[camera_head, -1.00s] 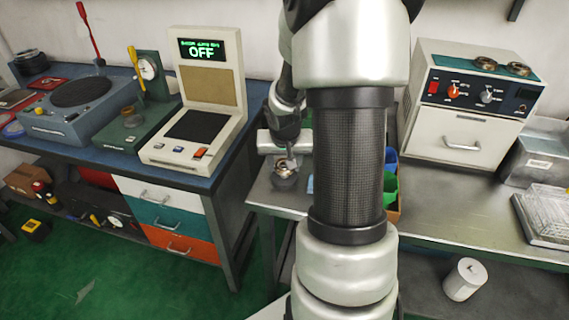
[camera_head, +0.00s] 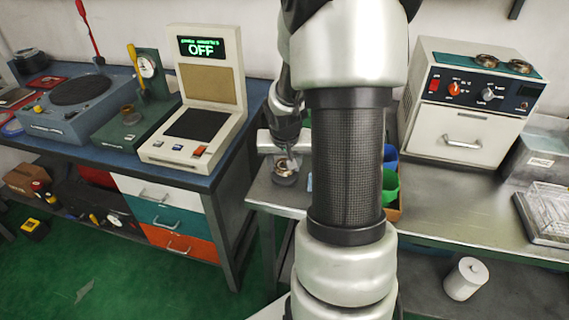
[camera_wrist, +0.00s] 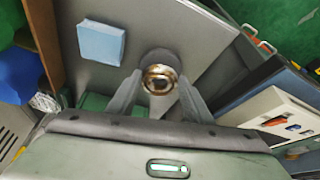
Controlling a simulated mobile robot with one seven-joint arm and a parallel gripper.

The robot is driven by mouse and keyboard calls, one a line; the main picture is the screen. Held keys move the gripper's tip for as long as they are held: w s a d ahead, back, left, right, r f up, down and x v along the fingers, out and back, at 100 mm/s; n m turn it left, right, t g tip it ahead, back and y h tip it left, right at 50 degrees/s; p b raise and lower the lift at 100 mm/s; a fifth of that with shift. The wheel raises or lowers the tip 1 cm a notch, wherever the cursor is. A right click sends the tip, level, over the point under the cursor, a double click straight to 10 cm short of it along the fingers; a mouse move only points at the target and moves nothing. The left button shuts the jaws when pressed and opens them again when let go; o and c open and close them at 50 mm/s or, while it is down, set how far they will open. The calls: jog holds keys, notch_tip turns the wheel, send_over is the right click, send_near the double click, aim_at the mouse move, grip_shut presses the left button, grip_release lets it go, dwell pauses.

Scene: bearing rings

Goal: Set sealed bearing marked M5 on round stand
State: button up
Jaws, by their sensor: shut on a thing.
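My gripper (camera_wrist: 158,95) is shut on a ring-shaped bearing (camera_wrist: 158,78), brassy with a dark centre, seen between the two fingers in the wrist view. In the head view the bearing (camera_head: 285,165) shows small below my gripper (camera_head: 287,158). Just under it is a dark round stand (camera_head: 285,180) on the grey metal bench; in the wrist view part of the round stand (camera_wrist: 159,56) shows behind the bearing. I cannot tell whether the bearing touches the stand. Any marking on it is too small to read.
A blue pad (camera_wrist: 101,41) lies beside the stand. Green and blue bins (camera_head: 390,185) stand to the right. More rings (camera_head: 487,61) sit on the white oven-like box (camera_head: 465,95). A tester reading OFF (camera_head: 203,90) stands on the blue bench at left.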

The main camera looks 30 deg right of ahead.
jog(key=shift+f+b, duration=0.8)
jog(key=shift+f, duration=0.1)
dwell(0.6)
jog(key=o, duration=1.1)
notch_tip(320, 180, up, 7)
jog(key=p, duration=0.5)
jog(key=shift+p, duration=0.4)
